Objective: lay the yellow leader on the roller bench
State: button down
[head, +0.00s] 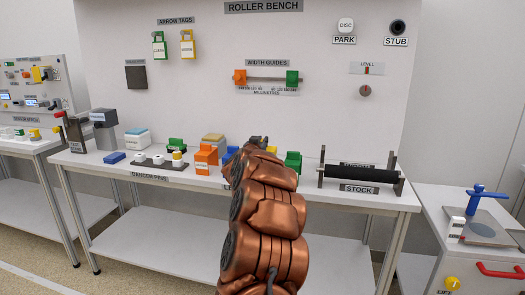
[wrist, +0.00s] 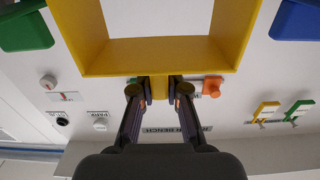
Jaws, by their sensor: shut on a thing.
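In the wrist view my gripper (wrist: 160,92) is shut on the short tab of a yellow frame-like piece, the yellow leader (wrist: 160,58). Its base wall and two side walls show, with a pale surface through the middle; its far end is out of frame. The roller bench (head: 335,199) is a white table under a panel sign reading ROLLER BENCH. I cannot tell whether the leader touches it.
A blue block (wrist: 296,18) and a green block (wrist: 24,28) flank the leader. A black roller labelled STOCK (head: 357,174) stands at the bench's right. An orange block (head: 206,158) and dancer pins (head: 160,160) stand left. A side cabinet (head: 455,215) is at right.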

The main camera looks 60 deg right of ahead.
jog(key=shift+w+d+f, duration=0.15)
jog(key=shift+w+d, duration=0.15)
jog(key=shift+d, duration=0.3)
jog(key=shift+f+b, duration=0.5)
jog(key=shift+f, duration=1.15)
jog(key=shift+f, duration=0.2)
jog(key=c, duration=1.2)
grip_release()
jog(key=shift+a+r, duration=0.15)
jog(key=shift+r, duration=0.05)
jog(key=shift+v, duration=5.95)
